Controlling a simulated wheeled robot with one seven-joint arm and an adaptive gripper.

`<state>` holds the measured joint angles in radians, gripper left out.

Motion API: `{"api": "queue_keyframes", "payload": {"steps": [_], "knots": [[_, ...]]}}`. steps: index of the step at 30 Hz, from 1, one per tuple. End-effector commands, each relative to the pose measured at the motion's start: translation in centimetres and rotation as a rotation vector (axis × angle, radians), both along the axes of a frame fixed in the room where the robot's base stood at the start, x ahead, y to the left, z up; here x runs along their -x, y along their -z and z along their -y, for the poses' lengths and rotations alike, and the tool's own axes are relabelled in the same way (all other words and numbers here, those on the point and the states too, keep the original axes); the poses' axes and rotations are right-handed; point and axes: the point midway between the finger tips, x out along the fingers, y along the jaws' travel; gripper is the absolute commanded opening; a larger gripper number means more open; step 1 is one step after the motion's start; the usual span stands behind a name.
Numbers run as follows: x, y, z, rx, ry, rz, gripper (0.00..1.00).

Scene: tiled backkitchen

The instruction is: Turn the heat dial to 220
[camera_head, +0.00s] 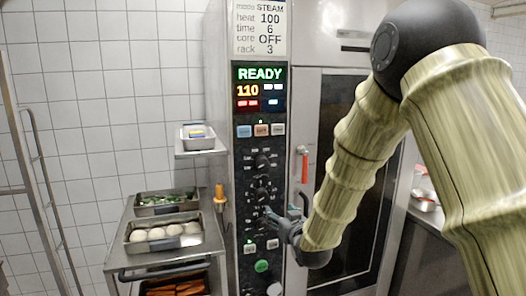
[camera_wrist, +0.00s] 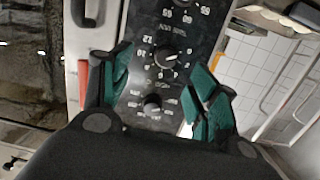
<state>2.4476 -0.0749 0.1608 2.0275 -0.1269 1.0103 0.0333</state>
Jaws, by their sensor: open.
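The oven's dark control panel (camera_head: 250,175) stands upright in the middle of the head view. An upper black dial (camera_head: 262,160) and a middle dial (camera_head: 262,195) sit on it; I cannot tell from the labels which is the heat dial. The lit display (camera_head: 259,88) reads READY and 110. My gripper (camera_head: 279,214) is at the lower right of the panel. In the wrist view my gripper (camera_wrist: 160,60) is open and empty, its teal fingers on either side of a dial (camera_wrist: 165,57) with a white pointer. A smaller knob (camera_wrist: 152,102) is nearer the palm. Contact cannot be told.
A card (camera_head: 261,28) above the display reads STEAM, heat 100, time 6, core OFF, rack 3.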

Motion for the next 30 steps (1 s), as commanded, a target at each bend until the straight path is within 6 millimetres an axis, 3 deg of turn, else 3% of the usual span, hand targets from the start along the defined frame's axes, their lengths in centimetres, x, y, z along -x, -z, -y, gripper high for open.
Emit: {"api": "queue_keyframes", "payload": {"steps": [1,3,6,9,17,30], "knots": [[-0.5,-4.0,-0.5,-0.003,-0.007,0.035,0.60],[-1.0,-7.0,-1.1,-0.007,-0.014,0.071,0.60],[-1.4,-10.1,-1.7,-0.012,-0.023,0.109,0.60],[-1.6,-11.9,-2.0,-0.015,-0.028,0.133,0.60],[-3.2,-12.6,-2.7,-0.016,-0.030,0.142,0.60],[-9.2,-12.6,-4.6,-0.015,-0.030,0.142,0.60]]}}
